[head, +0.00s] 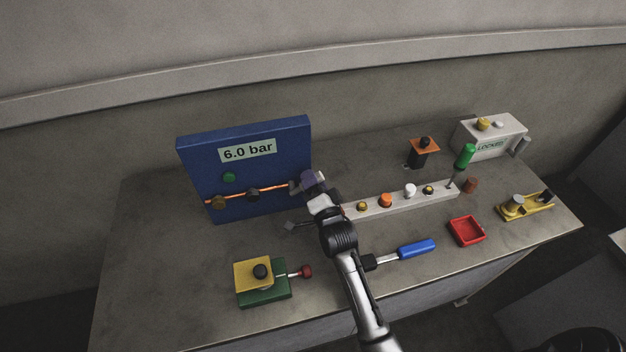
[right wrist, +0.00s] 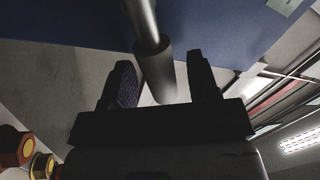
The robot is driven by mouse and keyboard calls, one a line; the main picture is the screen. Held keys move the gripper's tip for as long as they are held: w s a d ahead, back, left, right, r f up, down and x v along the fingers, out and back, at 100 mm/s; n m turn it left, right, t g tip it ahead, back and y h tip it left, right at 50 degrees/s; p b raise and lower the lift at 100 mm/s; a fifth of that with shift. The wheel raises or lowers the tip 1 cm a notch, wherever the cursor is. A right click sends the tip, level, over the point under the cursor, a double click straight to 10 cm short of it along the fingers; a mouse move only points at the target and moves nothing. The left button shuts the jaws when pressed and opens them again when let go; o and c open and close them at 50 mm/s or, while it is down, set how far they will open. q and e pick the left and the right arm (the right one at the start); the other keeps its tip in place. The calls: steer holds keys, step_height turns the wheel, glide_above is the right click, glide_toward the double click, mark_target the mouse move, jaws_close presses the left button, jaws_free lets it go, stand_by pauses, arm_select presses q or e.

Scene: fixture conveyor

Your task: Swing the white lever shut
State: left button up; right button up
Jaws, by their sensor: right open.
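The blue panel (head: 240,180) stands at the back left and bears a "6.0 bar" label and an orange pipe with dark fittings. My right gripper (head: 299,186) is at the panel's right end and hides what is there. In the right wrist view, a pale grey rod with a thicker sleeve (right wrist: 155,68) runs from the blue panel down between the fingers of my right gripper (right wrist: 159,62). It looks like the lever, though its white colour is hard to tell in the shade. The fingers stand apart on either side of it. My left gripper is not in view.
A white strip with several knobs (head: 450,190) lies right of my arm. A blue-handled tool (head: 416,249), a red tray (head: 467,231) and a green block with a yellow top (head: 263,293) are nearer the front. A "LOCKED" box (head: 489,135) stands at back right. The table's front left is clear.

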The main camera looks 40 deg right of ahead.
steer(key=v, duration=0.7)
stand_by(0.5)
steer(key=shift+d, duration=0.1)
